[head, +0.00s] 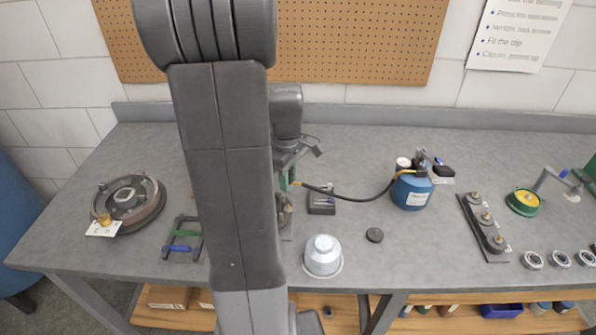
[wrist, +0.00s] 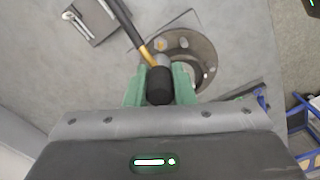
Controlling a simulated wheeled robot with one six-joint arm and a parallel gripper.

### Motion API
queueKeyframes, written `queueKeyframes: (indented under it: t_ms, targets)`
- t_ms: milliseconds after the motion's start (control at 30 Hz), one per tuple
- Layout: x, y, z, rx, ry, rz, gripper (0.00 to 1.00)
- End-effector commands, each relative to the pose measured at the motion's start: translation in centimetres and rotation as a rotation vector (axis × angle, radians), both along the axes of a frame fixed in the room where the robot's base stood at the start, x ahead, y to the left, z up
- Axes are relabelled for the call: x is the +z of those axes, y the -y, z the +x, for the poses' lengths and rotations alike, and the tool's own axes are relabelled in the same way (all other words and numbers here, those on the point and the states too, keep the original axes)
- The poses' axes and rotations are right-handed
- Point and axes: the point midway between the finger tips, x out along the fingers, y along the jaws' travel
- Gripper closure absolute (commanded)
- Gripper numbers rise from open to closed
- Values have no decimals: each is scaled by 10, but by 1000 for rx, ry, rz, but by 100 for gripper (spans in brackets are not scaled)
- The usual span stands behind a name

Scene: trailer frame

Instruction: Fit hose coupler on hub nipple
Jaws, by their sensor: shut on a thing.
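My gripper (head: 288,180) is shut on the hose coupler; its green fingers show in the wrist view (wrist: 160,84). The coupler (wrist: 159,86) is a dark cylinder between the fingers, with a brass-coloured fitting (wrist: 148,56) and the black hose (wrist: 122,18) leading off it. In the head view the hose (head: 350,197) runs right to the blue tank (head: 411,190). A round metal hub (wrist: 203,48) lies beyond the fingertips in the wrist view. In the head view my arm mostly hides this hub (head: 285,215). I cannot tell whether the coupler touches the nipple.
A small dark tray (head: 321,201) lies under the hose. A large wheel drum (head: 130,204) and a tool rack (head: 182,238) are at left. A dark strip (head: 484,229) holds several parts at right.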

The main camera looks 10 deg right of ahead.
Motion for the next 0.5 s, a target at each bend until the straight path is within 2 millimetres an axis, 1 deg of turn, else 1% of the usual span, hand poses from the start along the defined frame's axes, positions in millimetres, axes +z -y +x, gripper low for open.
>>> queueKeyframes:
  t_ms: [167, 267, 500]
  targets:
    - [-7, -2, 0, 4, 0, 0, 100]
    - [-14, -2, 0, 3, 0, 0, 100]
    - [-37, -2, 0, 3, 1, 0, 100]
